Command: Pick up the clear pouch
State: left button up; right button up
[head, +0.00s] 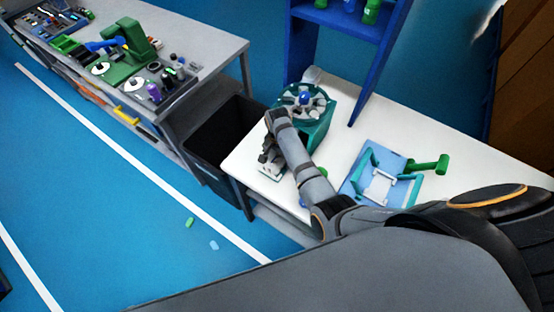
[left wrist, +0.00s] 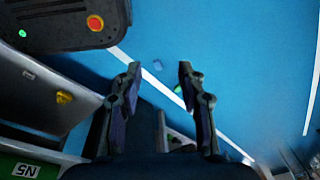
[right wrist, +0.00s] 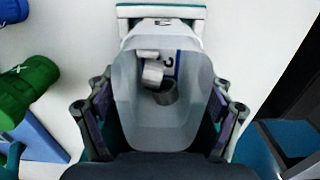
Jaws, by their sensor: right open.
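A clear, greyish, pouch-like container (right wrist: 165,125) fills the middle of the right wrist view. White blocks and a grey ring show inside or through it. My right gripper (right wrist: 165,112) is open, with one finger on each side of it; whether they touch it I cannot tell. In the head view my right gripper (head: 270,158) is over the left part of the white table, and the container is mostly hidden there. My left gripper (left wrist: 155,75) is open and empty above the blue floor, and is not in the head view.
A teal device with a round top (head: 305,103) stands behind my right gripper. A black bin (head: 215,135) stands left of the white table (head: 375,110). A green piece (head: 190,222) and a pale piece (head: 213,245) lie on the floor.

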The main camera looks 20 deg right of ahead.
jog(key=shift+f, duration=0.55)
jog(key=c, duration=1.3)
jog(key=shift+r, duration=0.15)
